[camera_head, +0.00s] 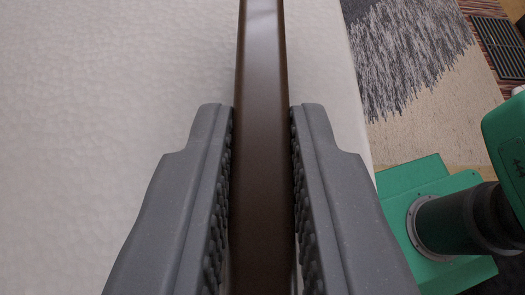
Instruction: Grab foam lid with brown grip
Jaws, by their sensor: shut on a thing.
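The foam lid (120,80) is a broad white slab with a slightly dimpled surface, filling the left and middle of the view. Its brown grip (263,110) is a long smooth bar running from the top edge down between my fingers. My gripper (262,115) has its two grey fingers on either side of the brown grip, their ribbed pads against it. The gripper is shut on the grip. The lower end of the grip runs out of view at the bottom, and the lid's left and far edges are out of view.
The lid's right edge runs down the right of centre. Beyond it lie a grey and beige patterned rug (415,60) and a dark slatted grate (503,45) on wooden floor. Green parts with a black joint at lower right look like my own body.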

